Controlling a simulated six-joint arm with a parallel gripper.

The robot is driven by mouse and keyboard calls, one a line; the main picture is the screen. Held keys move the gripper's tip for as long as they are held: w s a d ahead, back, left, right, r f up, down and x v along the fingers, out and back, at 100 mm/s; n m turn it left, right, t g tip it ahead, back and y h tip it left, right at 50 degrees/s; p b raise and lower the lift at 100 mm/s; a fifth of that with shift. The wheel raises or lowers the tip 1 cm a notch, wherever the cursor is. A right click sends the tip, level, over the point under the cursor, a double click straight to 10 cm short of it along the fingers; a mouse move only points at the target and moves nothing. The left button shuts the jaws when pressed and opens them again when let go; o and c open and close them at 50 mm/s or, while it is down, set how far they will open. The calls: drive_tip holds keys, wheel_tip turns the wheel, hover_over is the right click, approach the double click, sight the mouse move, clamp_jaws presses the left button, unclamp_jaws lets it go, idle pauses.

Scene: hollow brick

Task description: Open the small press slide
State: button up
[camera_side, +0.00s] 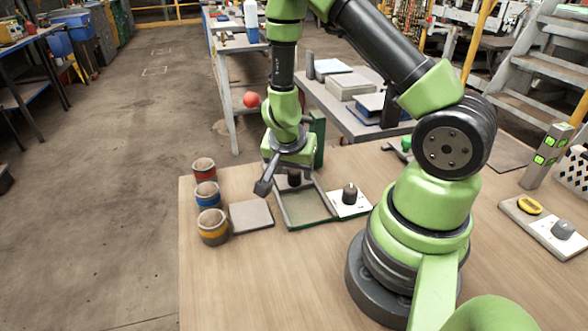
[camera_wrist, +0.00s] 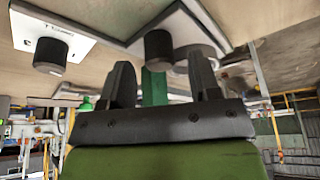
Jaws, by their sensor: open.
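A shallow grey tray-like frame with a green edge (camera_side: 304,221) lies on the wooden table; I take it to be part of the small press slide. A black cylindrical knob (camera_side: 294,178) shows at its back, under my gripper. In the wrist view a black knob (camera_wrist: 158,48) appears beyond the fingers, with a rounded grey part beside it. A green post (camera_side: 318,140) stands behind the frame and shows between the fingers in the wrist view (camera_wrist: 154,88). My gripper (camera_side: 279,182) is open and empty, tilted over the frame's back left. Contact with the knob cannot be told.
A white plate with a black knob (camera_side: 349,195) lies right of the frame. A flat grey plate (camera_side: 251,216) lies left of it. Red (camera_side: 204,171), blue (camera_side: 207,195) and orange-banded (camera_side: 212,228) cups line the left table edge. The front of the table is clear.

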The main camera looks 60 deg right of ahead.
drive_tip(key=shift+d+f, duration=0.25)
drive_tip(key=shift+f, duration=0.35)
clamp_jaws()
drive_tip(key=s+a, duration=0.6)
drive_tip(key=shift+a, duration=0.15)
unclamp_jaws()
